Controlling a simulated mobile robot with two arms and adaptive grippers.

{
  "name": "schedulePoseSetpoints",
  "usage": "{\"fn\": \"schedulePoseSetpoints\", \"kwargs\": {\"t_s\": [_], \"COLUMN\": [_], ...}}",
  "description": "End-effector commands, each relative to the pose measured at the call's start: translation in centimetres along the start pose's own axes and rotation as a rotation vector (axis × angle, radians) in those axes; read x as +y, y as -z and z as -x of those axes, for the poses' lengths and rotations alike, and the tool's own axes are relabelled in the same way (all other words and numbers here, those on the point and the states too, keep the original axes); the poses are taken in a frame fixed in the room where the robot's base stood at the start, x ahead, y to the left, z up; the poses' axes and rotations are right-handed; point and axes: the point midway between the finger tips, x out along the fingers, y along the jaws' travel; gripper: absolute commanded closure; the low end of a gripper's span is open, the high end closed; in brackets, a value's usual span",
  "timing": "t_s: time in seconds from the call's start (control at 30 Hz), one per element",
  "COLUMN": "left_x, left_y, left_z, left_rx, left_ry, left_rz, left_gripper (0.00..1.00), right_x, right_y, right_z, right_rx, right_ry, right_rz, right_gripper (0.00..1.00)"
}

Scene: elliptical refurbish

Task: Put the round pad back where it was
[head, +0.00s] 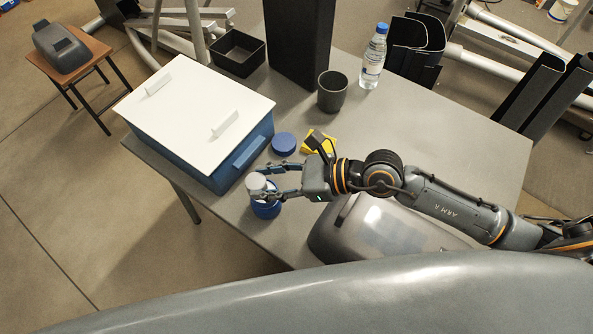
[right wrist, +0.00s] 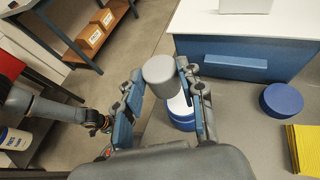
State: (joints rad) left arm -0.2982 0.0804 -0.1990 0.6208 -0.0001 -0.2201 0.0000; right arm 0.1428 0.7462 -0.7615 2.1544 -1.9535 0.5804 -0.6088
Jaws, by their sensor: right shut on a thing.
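My right gripper (head: 267,181) is shut on a grey round pad, a short, thick disc (right wrist: 159,69). In the head view the pad (head: 256,182) shows pale, at the fingertips. It is over a blue and white jar (head: 266,209) near the table's left front edge. In the right wrist view the jar (right wrist: 181,112) is partly hidden behind a finger, and I cannot tell whether the pad touches it. A blue round disc (head: 284,143) lies flat on the table, apart from the jar. My left gripper is not in the head view.
A blue box with a white lid (head: 200,100) stands close by at the left. A yellow folded cloth (head: 318,143), a dark cup (head: 332,92) and a water bottle (head: 373,58) are on the table. A grey case (head: 365,232) lies under my right arm. The table's right side is clear.

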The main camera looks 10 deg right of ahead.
Motion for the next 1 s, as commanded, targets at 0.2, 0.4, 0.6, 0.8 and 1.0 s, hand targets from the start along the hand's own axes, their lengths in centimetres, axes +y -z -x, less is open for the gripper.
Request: {"fn": "schedulePoseSetpoints", "kwargs": {"t_s": [0.2, 0.4, 0.6, 0.8, 1.0], "left_x": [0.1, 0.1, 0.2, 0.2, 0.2], "left_y": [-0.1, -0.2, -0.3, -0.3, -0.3], "left_z": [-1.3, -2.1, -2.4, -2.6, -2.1], "left_rx": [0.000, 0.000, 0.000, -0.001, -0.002], "left_ry": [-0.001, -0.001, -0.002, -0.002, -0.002], "left_rz": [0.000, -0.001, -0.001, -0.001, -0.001], "left_gripper": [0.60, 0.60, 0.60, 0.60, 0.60], "right_x": [-4.7, -8.4, -10.6, -11.5, -11.5], "right_y": [3.2, 6.5, 9.4, 10.8, 13.2], "right_z": [1.1, 1.6, 1.5, 1.5, 0.5], "right_rx": [0.005, 0.002, 0.000, 0.000, 0.000], "right_ry": [0.007, 0.005, 0.004, 0.004, 0.002], "right_rz": [-0.004, -0.008, -0.005, -0.004, -0.004], "right_gripper": [0.83, 0.83, 0.83, 0.83, 0.83]}}
